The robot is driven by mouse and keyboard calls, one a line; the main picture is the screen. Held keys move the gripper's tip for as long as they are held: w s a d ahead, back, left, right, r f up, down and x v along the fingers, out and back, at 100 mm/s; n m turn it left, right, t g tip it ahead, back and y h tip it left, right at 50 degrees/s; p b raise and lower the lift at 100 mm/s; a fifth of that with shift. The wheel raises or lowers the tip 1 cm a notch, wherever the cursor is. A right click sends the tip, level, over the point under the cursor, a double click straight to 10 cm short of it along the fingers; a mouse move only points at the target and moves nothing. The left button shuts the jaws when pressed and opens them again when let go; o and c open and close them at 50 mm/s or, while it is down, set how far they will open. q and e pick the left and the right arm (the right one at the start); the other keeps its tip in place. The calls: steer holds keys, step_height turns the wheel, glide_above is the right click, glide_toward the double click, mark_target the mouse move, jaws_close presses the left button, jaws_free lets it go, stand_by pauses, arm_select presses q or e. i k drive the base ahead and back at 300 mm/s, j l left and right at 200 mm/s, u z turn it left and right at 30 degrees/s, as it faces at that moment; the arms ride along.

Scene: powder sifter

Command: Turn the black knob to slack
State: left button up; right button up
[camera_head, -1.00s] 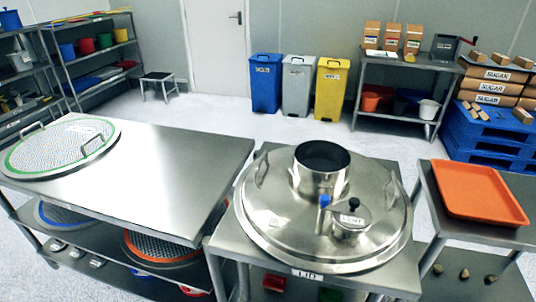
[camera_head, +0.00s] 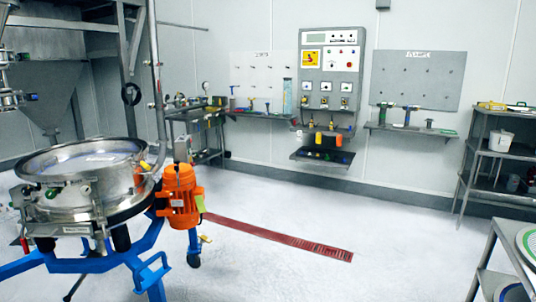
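A round steel sifter (camera_head: 85,170) stands at the left on a blue wheeled frame (camera_head: 105,262). An orange motor (camera_head: 181,196) is mounted at its right side. A black round part that looks like a knob or handwheel (camera_head: 131,94) shows by the steel uprights behind the sifter. I cannot tell whether it is the task's black knob, and no "slack" mark is readable. Small dark fittings along the sifter's rim are too small to make out. Neither of my grippers is in view.
A grey control panel (camera_head: 330,72) hangs on the back wall between two tool boards. Shelves (camera_head: 410,129) with tools run below. A steel rack (camera_head: 490,160) stands at the right, and a table with a green-ringed screen (camera_head: 529,240) at the lower right. The middle floor is clear around a red drain grate (camera_head: 285,238).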

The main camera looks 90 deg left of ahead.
mark_target(26, 191)
steer(key=u, duration=4)
steer(key=i+j+u, duration=0.6)
steer(key=i, duration=0.3)
steer(key=i+j+u, duration=0.3)
steer(key=i, duration=0.2)
steer(key=i+u, duration=0.3)
steer(key=i, duration=0.2)
steer(key=i+z, duration=0.35)
steer(key=i+j+z, duration=0.2)
steer(key=i+z, duration=0.15)
steer(key=i+j+z, duration=0.35)
steer(key=k+l, duration=0.05)
steer(key=l, duration=0.05)
